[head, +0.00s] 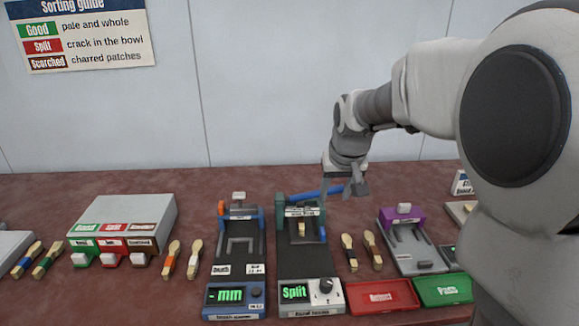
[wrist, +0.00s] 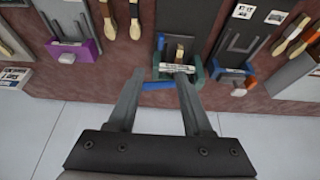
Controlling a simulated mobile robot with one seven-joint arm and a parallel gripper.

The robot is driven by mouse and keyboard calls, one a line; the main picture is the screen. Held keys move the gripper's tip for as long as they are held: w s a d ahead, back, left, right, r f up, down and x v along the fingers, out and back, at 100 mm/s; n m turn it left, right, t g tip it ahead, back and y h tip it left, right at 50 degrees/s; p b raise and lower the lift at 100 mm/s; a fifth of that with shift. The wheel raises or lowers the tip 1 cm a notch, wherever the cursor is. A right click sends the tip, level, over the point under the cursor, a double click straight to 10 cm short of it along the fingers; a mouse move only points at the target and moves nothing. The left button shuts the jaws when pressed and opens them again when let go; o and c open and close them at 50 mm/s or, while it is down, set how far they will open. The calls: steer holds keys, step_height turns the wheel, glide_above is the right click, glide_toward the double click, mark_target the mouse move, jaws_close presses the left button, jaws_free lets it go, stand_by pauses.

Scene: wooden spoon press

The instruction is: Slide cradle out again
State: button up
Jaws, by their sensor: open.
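The press (head: 310,262) in the middle has a green-framed head (head: 281,208), a blue lever bar (head: 318,192) and a display reading "Split". A pale spoon part (head: 302,229) shows at the front of the head, where the cradle sits; the cradle's outline is hard to make out. The head hides the rest of it. My gripper (head: 346,188) is above and behind the press, near the lever's right end. In the wrist view my gripper (wrist: 160,77) is open, its two fingers apart with the blue bar (wrist: 158,86) between or beneath them. Contact cannot be told.
A blue-framed device (head: 238,245) showing "mm" stands left of the press, and a purple-framed one (head: 405,238) right. Spoons (head: 349,252) lie between them. Red (head: 382,297) and green (head: 442,290) trays are at front right. A box (head: 125,222) with labelled slots stands left.

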mark_target(322, 230)
steer(key=b+x, duration=0.1)
steer(key=x, duration=0.9)
steer(key=b+x, duration=0.2)
steer(key=x, duration=0.8)
steer(key=shift+w+a, duration=0.15)
steer(key=shift+w, duration=0.15)
jaws_close()
stand_by(0.5)
